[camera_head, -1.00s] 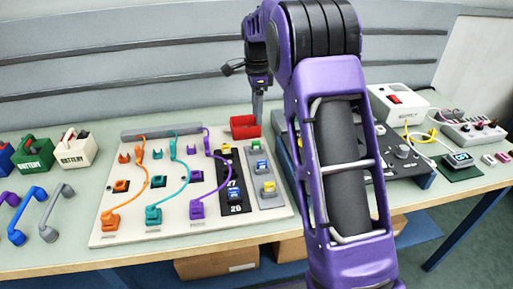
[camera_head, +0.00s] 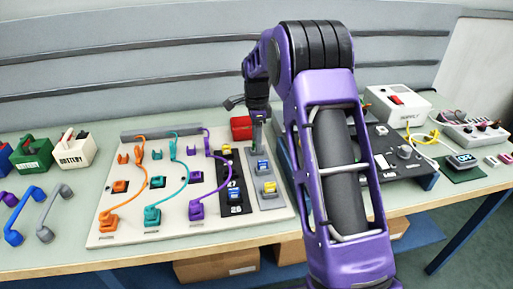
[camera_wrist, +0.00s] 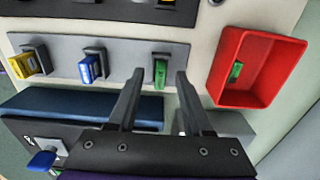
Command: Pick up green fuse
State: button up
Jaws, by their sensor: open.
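A green fuse (camera_wrist: 160,72) stands in a holder at one end of a grey strip (camera_wrist: 118,72) in the wrist view. My gripper (camera_wrist: 159,79) is open, with one finger on each side of this fuse and a gap on both sides. A second green fuse (camera_wrist: 235,72) lies in the red bin (camera_wrist: 222,88) beside the strip. In the head view my gripper (camera_head: 258,138) is low over the far end of the strip, next to the red bin (camera_head: 241,128), and largely hides the green fuse there.
A blue fuse (camera_wrist: 88,69) and a yellow fuse (camera_wrist: 25,64) sit in the same strip. A board with orange, teal and purple cables (camera_head: 195,152) lies to the left. A dark blue device (camera_wrist: 75,106) stands close to the strip, on the side near my gripper's base.

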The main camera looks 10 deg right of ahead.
grip_shut()
dwell(0.3)
notch_tip(320, 180, up, 10)
jog(key=p, duration=0.2)
